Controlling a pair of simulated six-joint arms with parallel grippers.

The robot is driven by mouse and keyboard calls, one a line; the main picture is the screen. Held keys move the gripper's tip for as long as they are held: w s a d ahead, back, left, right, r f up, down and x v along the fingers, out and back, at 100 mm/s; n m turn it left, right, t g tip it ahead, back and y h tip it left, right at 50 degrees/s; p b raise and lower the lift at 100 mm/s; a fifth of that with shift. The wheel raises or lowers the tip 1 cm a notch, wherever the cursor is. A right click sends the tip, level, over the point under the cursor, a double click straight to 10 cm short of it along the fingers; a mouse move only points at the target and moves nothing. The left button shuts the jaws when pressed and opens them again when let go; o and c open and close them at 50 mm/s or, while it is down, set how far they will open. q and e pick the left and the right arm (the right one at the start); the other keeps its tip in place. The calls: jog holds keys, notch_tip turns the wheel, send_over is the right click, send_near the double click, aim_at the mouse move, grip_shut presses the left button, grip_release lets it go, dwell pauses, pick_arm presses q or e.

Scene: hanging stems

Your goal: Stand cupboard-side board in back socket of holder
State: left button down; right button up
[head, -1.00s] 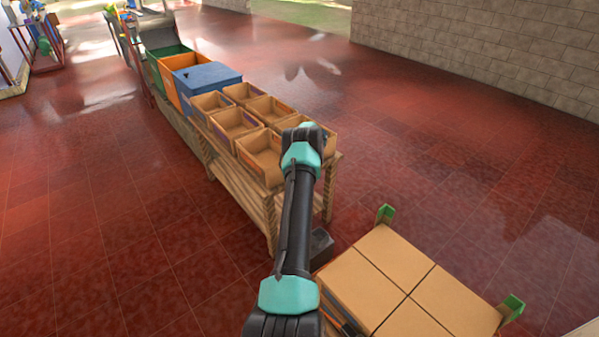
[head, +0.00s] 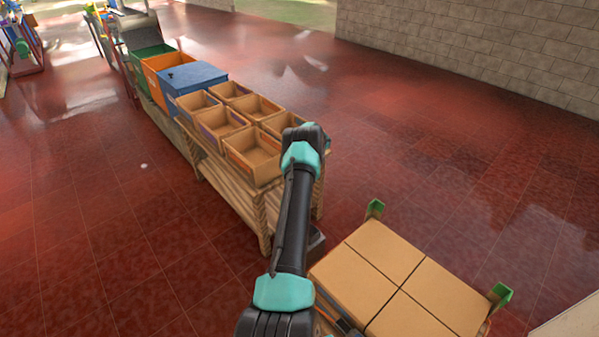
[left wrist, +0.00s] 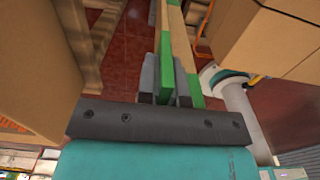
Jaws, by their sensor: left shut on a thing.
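In the left wrist view my left gripper (left wrist: 166,84) is shut on a narrow green-ended piece (left wrist: 166,55), which runs up out of the picture between its fingers. It may be the board seen edge-on; I cannot tell for sure. A wood-coloured strip (left wrist: 178,35) with a green end lies close on its right, beyond the right finger. In the head view my left arm reaches up from the bottom and bends over, and its gripper and held piece are hidden there. I cannot make out the holder or its back socket. My right gripper is out of view.
Cardboard boxes (head: 392,262) with green corner posts (head: 501,295) stand at the lower right. A wooden stand (head: 232,195) carries several open boxes, with blue (head: 190,78), orange and green bins behind. Red tiled floor (head: 110,240) is clear on the left and upper right.

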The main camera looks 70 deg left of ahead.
pick_arm(q)
notch_tip(320, 180, down, 9)
jog(key=w+d, duration=0.1)
jog(key=w, duration=0.1)
jog(key=shift+w+f, duration=0.15)
jog(key=shift+w, duration=0.05)
dwell(0.9)
jog(key=shift+f, duration=0.6)
dwell(0.9)
jog(key=c, duration=1.2)
grip_release()
jog(key=shift+r, duration=0.15)
notch_tip(320, 180, up, 17)
jog(key=shift+r, duration=0.1)
